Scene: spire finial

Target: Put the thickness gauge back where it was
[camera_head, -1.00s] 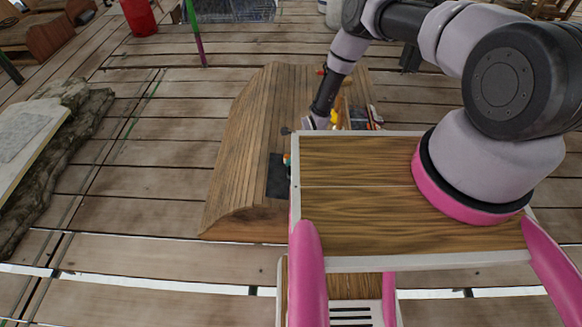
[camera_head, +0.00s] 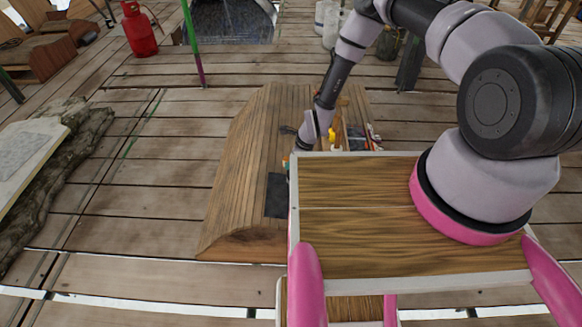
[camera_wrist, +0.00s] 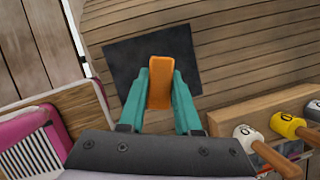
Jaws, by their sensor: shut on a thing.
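My gripper (camera_wrist: 160,88) has teal fingers shut on an orange, flat, rounded piece (camera_wrist: 160,80), which appears to be the thickness gauge. In the wrist view it overlaps a black square mat (camera_wrist: 122,65) on a curved wooden plank surface (camera_wrist: 235,55). I cannot tell whether the piece touches the mat. In the head view the mat (camera_head: 277,196) lies on the wooden body (camera_head: 240,170), left of my own deck, and the fingers are mostly hidden behind the arm and deck edge.
Several small tools lie beyond my deck in the head view. A red gas cylinder (camera_head: 140,30) stands far back left.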

